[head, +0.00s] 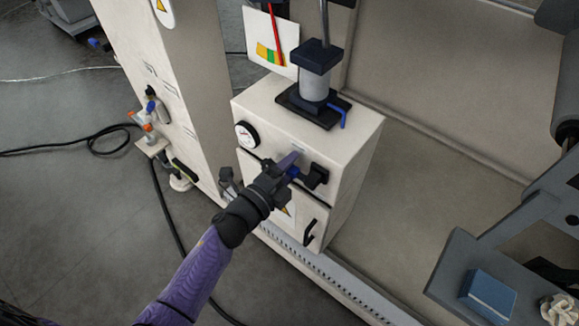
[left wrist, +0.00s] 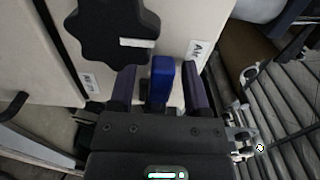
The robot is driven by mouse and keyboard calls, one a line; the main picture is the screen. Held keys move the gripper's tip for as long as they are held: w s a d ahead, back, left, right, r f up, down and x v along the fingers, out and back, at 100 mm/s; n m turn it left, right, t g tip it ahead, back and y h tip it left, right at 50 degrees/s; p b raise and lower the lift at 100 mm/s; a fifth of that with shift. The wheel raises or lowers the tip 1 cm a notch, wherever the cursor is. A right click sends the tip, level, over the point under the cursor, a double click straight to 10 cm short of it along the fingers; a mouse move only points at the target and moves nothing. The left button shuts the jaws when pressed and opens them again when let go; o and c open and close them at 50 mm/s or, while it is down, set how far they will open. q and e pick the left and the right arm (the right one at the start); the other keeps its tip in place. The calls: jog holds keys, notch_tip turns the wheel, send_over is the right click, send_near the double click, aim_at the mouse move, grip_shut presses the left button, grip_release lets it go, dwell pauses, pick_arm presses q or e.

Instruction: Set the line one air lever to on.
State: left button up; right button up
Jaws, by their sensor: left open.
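A blue lever (head: 294,171) is on the front face of a cream cabinet (head: 345,170). In the left wrist view the blue lever (left wrist: 161,82) stands between the two fingers of my left gripper (left wrist: 158,88), with a small gap visible on each side. The gripper is open around it. In the head view my left gripper (head: 284,168) reaches the cabinet front and partly hides the lever. A white label reading "Air" (left wrist: 199,52) is beside the right finger. The lever's on or off position cannot be told. My right gripper is not in view.
A black lobed knob (left wrist: 112,30) is close to the left finger; it also shows in the head view (head: 317,176). A round gauge (head: 246,135) is left of the lever. A black door handle (head: 309,232) is below. A blue box (head: 489,294) lies at lower right.

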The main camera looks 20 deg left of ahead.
pick_arm(q)
grip_shut()
dwell(1.3)
